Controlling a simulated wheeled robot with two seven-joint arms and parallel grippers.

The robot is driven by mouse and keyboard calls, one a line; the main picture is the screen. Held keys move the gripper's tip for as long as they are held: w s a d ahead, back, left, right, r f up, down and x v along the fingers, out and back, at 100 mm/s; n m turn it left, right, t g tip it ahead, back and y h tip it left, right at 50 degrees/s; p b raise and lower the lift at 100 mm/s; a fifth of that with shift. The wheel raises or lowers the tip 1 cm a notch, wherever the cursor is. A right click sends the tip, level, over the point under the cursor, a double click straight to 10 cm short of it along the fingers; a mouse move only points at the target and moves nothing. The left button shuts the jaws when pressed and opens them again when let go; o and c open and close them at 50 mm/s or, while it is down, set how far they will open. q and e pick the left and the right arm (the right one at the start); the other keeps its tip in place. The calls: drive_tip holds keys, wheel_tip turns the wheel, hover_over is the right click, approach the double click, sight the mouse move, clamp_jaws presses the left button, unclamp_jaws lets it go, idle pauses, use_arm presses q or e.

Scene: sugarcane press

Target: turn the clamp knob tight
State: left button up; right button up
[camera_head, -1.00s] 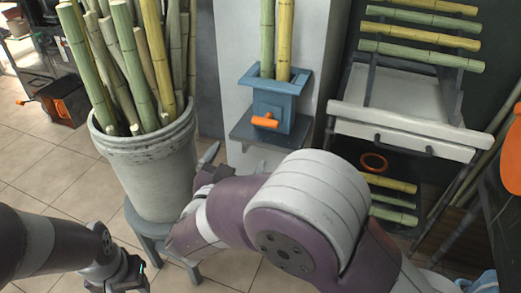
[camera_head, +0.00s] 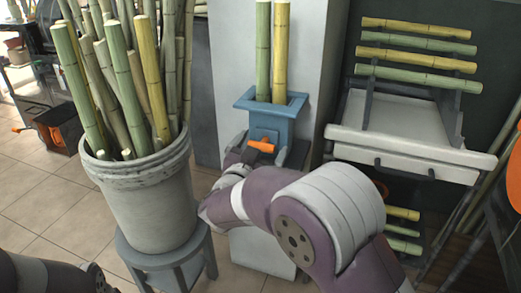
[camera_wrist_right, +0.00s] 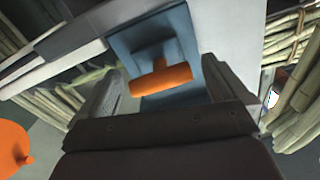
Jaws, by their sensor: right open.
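The orange clamp knob (camera_head: 261,146) is a short T-bar on the front of the blue press (camera_head: 270,104), lying nearly crosswise. My right gripper (camera_head: 260,157) is open in front of it, with one finger at each side of the knob. In the right wrist view the knob (camera_wrist_right: 161,79) sits between the two spread fingers (camera_wrist_right: 160,92), with a visible gap on each side. I cannot tell how deep the fingers reach. My left gripper (camera_head: 97,279) is low at the left, cut by the frame edge, its jaws unclear.
Two cane stalks (camera_head: 272,50) stand upright in the press. A grey bucket (camera_head: 140,195) full of canes stands on a stool (camera_head: 160,258) at the left. A white tray (camera_head: 405,135) and a rack of canes (camera_head: 418,60) are at the right.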

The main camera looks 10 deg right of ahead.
drive_tip(key=c, duration=0.8)
